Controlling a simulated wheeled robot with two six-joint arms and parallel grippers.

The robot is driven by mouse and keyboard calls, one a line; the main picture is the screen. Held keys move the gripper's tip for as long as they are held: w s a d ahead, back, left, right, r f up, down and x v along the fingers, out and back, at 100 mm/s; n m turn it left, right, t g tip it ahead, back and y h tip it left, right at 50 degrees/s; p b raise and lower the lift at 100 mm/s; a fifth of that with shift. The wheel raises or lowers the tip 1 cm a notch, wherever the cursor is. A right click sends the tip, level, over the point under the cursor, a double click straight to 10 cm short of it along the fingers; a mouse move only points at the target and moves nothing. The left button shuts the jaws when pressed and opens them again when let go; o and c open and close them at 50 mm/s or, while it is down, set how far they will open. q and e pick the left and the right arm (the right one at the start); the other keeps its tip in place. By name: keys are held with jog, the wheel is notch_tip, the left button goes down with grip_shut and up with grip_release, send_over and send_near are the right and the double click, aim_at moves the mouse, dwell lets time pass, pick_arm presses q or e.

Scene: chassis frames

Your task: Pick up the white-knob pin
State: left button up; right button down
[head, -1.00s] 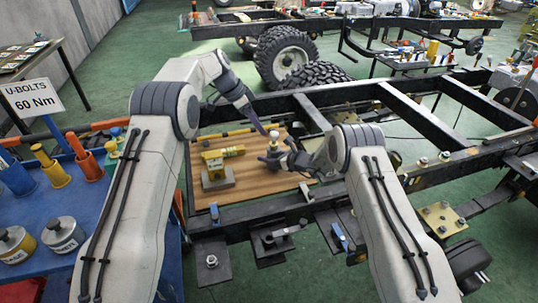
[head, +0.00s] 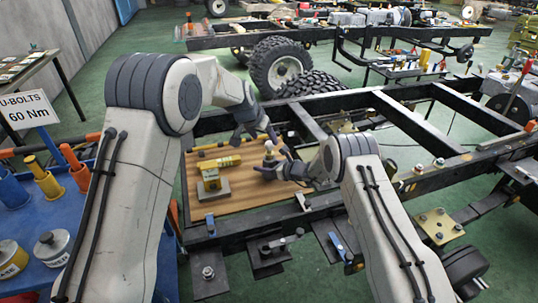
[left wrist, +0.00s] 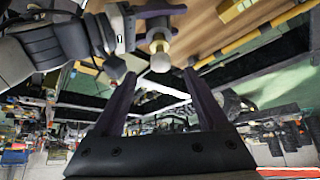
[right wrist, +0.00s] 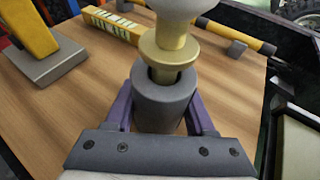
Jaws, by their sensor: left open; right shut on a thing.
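The white-knob pin (head: 269,146) stands upright in a grey sleeve over the wooden board; its white knob (left wrist: 160,62) and brass collar (right wrist: 168,52) show. My right gripper (head: 282,166) is shut on the grey sleeve (right wrist: 165,108), with purple fingers on either side of it. My left gripper (head: 260,132) is open and empty, just above the knob. In the left wrist view the knob lies between and slightly past the left fingertips (left wrist: 160,76), with no clear contact. The lower part of the pin is hidden in the sleeve.
Black chassis rails (head: 345,100) border the board. A blue bench (head: 88,215) stands at left.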

aim_at(268, 143)
pick_arm(q)
jog(key=x, duration=0.8)
jog(key=shift+r, duration=0.1)
grip_shut()
